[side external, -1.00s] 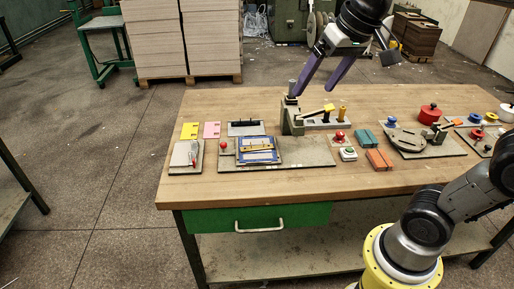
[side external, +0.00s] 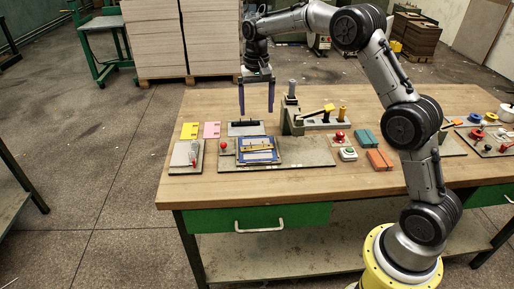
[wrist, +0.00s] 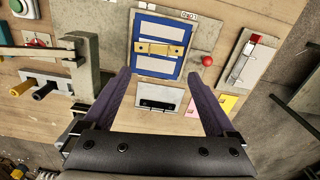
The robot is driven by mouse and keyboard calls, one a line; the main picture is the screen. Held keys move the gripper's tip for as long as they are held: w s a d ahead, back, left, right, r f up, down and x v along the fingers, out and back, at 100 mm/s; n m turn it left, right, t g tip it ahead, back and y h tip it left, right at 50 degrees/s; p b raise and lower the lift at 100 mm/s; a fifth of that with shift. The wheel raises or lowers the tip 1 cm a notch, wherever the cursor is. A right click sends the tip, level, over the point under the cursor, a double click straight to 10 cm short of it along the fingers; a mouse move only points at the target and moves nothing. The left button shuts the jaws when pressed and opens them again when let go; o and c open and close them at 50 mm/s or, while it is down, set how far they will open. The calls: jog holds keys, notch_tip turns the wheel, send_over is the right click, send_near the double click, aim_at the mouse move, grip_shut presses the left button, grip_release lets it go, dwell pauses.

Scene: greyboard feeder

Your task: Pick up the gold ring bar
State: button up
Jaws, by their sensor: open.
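The gold ring bar (side external: 257,147) lies across the middle of a blue-and-white framed panel (side external: 258,157) on a grey board. In the wrist view the bar (wrist: 158,48) lies across the blue panel (wrist: 160,28), beyond my fingertips. My gripper (side external: 256,111) is open and empty, with its two purple fingers pointing down. It hangs above the table, over the grey block with a black strip (side external: 245,128), behind the bar as the side view shows it. In the wrist view my open fingers (wrist: 159,73) show on either side of that block.
A red knob (side external: 223,146) stands left of the panel. A grey upright post (side external: 291,115) stands to the right, near a rack with black and yellow handles (side external: 335,115). Yellow (side external: 190,131) and pink (side external: 211,130) plates lie at the left.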

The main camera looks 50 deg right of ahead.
send_over(257, 147)
jog(key=f, duration=0.7)
jog(key=shift+s+a+f, duration=0.15)
jog(key=shift+a+f, duration=0.1)
jog(key=shift+f, duration=0.1)
jog(key=shift+d+f, duration=0.2)
jog(key=shift+f, duration=2.5)
jog(key=c, duration=1.4)
grip_shut()
jog(key=shift+r, duration=0.15)
